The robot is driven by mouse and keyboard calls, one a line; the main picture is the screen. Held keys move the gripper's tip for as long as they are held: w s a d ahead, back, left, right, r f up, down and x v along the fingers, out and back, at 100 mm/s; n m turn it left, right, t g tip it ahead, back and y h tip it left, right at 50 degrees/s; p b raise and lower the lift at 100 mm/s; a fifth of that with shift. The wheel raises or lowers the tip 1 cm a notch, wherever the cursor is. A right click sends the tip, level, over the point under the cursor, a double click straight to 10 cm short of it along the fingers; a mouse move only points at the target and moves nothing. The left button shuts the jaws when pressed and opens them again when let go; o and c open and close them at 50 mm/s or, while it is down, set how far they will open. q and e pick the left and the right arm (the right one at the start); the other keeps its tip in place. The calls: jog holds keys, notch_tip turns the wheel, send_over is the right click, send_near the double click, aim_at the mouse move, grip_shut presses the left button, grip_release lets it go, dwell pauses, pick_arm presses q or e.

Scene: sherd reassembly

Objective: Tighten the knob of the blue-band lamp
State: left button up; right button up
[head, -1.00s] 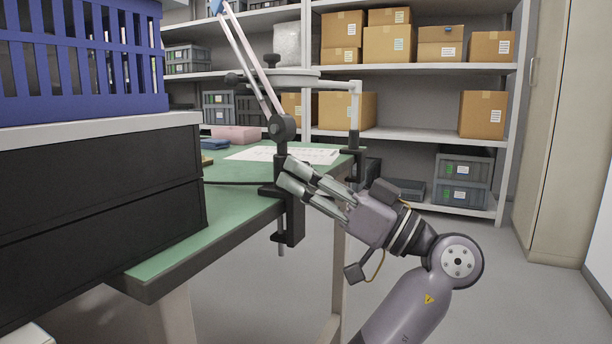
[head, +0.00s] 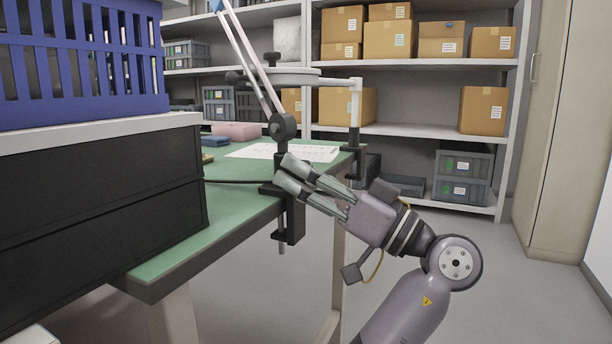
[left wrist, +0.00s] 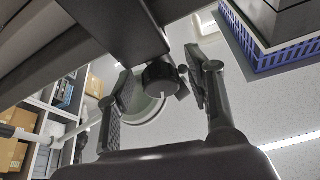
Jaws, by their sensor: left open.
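The blue-band lamp's slanted pale arm (head: 248,52) rises from a dark joint (head: 282,127) above a black clamp (head: 291,218) on the table edge. A little blue shows at its top, at the picture edge. My left gripper (head: 287,172) is open, its fingertips at the lamp's post just above the clamp. In the left wrist view, a dark round knob (left wrist: 160,76) with a pale mark lies between the spread fingers (left wrist: 162,95). I cannot tell if either finger touches it. In the head view the knob is hidden behind the fingers. My right gripper is not in view.
The green table (head: 232,218) carries papers (head: 285,152) and a pink box (head: 237,131). A second, white-armed fixture (head: 335,83) stands close behind the lamp. Black drawers (head: 100,190) with a blue crate (head: 80,65) block the left. The floor at right is clear.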

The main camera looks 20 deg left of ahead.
pick_arm(q)
jog(key=v, duration=0.7)
jog(key=shift+d, duration=0.25)
jog(key=shift+f, duration=0.1)
